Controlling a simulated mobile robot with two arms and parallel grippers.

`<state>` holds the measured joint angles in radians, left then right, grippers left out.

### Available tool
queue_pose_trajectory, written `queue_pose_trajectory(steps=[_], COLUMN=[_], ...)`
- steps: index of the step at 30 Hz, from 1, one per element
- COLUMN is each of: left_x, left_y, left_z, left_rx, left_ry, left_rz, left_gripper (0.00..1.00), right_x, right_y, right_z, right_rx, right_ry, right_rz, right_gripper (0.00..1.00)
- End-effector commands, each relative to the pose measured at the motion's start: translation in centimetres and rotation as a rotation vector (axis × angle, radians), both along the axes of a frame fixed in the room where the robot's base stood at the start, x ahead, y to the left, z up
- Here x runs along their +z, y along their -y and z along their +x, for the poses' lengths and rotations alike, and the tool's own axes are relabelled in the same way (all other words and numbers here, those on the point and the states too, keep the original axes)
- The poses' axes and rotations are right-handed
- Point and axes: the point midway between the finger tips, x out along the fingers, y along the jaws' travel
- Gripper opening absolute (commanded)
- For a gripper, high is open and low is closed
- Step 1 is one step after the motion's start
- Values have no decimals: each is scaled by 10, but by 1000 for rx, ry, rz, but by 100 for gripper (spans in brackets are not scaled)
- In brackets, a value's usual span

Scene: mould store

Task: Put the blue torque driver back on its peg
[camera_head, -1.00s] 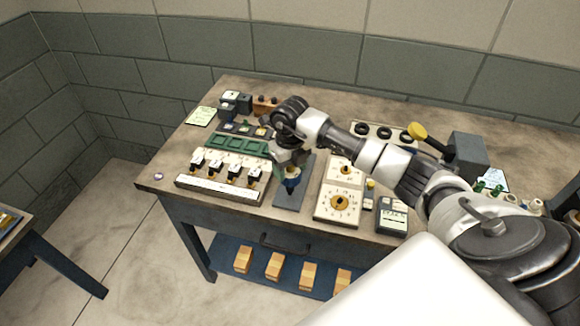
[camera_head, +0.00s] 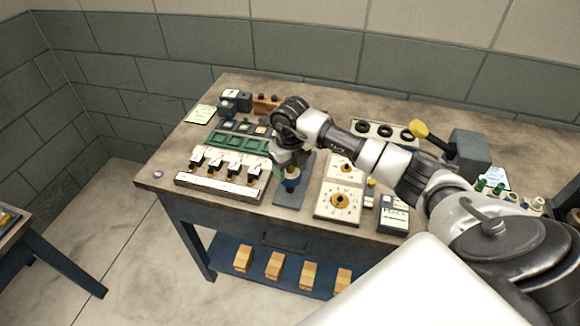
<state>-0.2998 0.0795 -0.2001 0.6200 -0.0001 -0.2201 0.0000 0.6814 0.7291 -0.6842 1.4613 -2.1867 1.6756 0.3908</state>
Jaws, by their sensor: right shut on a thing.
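My right gripper (camera_head: 289,169) points down over a dark grey plate (camera_head: 291,197) near the front edge of the bench. It is shut on a small blue thing with a dark lower end (camera_head: 291,184), which looks like the blue torque driver. Most of it is hidden by the gripper. I cannot tell whether its lower end touches the plate. No peg can be made out; the gripper and wrist cover part of the plate. My left gripper is not in view.
Left of the plate is a white-fronted rack (camera_head: 221,186) with several dark-and-white pieces, and behind it a green tray (camera_head: 238,143). To the right are white dial panels (camera_head: 338,203) and a dark box (camera_head: 394,214). A yellow-knobbed device (camera_head: 470,152) stands farther right.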

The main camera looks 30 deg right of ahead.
Motion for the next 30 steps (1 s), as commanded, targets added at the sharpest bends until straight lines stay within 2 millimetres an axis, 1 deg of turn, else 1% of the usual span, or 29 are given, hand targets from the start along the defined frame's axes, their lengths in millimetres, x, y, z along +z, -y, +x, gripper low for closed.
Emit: queue_pose_trajectory(steps=[10,20,21,24,26,30], left_x=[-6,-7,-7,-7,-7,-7], left_y=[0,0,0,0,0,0], left_z=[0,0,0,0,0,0], left_rx=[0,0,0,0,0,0], left_ry=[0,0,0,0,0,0], left_rz=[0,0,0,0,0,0], left_gripper=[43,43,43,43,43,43], right_x=[-7,-8,-8,-8,-8,-8], right_y=[0,0,0,0,0,0], right_z=[0,0,0,0,0,0], right_rx=[-1,-1,-1,-1,0,0], right_ry=[2,2,2,1,1,1], right_rz=[0,0,0,0,0,0], right_gripper=[32,32,66,82,90,90])
